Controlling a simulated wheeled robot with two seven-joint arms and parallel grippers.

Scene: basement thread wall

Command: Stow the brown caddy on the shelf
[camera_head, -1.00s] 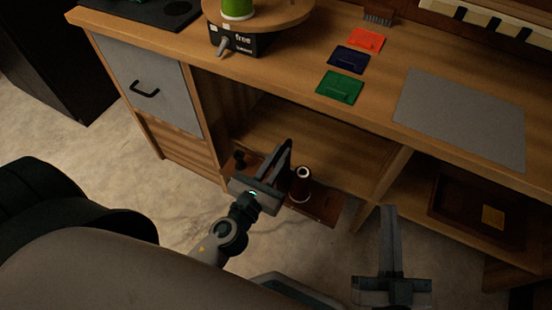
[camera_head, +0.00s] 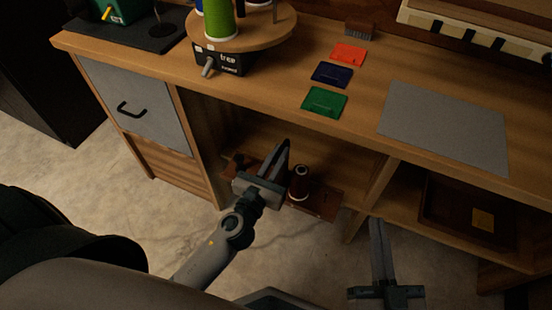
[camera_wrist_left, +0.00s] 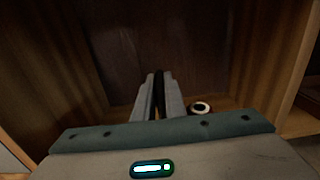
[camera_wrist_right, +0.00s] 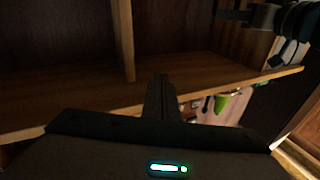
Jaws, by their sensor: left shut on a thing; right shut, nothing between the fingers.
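The brown caddy (camera_head: 318,203) is a low tray at the open shelf bay (camera_head: 330,155) under the bench, overlapping its front edge in the head view. My left gripper (camera_head: 283,150) is shut on the caddy's dark handle (camera_wrist_left: 159,92). The gripper hides the caddy's middle, and I cannot tell whether its underside touches the shelf. My right gripper (camera_head: 376,225) is shut and empty, low in front of the bench, right of the caddy.
A divider (camera_head: 372,192) separates this bay from a right bay with a dark brown tray (camera_head: 440,212). A drawer front (camera_head: 138,108) is at left. On the bench are a round stand (camera_head: 262,38), colored flat cases (camera_head: 325,102) and a grey mat (camera_head: 445,125).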

